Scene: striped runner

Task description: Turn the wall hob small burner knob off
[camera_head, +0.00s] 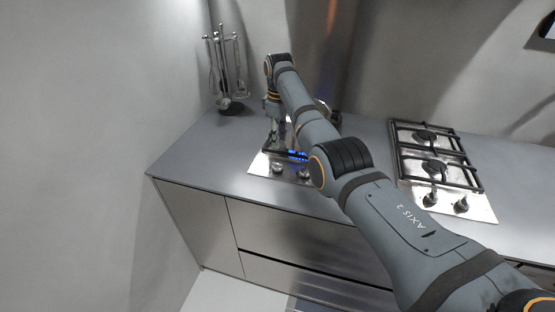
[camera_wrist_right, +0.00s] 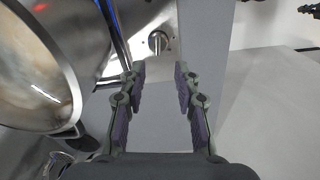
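The hob near the left wall (camera_head: 262,163) is mostly hidden behind my right arm. Two knobs show on its front edge, a left knob (camera_head: 278,168) and a right knob (camera_head: 304,173) partly beside my arm. Blue flame glows just behind them. I cannot tell which knob is for the small burner. My right gripper (camera_head: 275,133) is over this hob, pointing down. In the right wrist view, the gripper (camera_wrist_right: 160,72) is open and empty, and one knob (camera_wrist_right: 158,42) lies beyond the gap between its fingertips, apart from them. My left gripper is out of view.
A pot (camera_wrist_right: 70,60) stands close to the left of my right gripper in the wrist view. A second hob (camera_head: 445,172) with two knobs is at the right. A utensil rack (camera_head: 225,70) stands at the back left corner. The counter (camera_head: 205,150) is clear at left.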

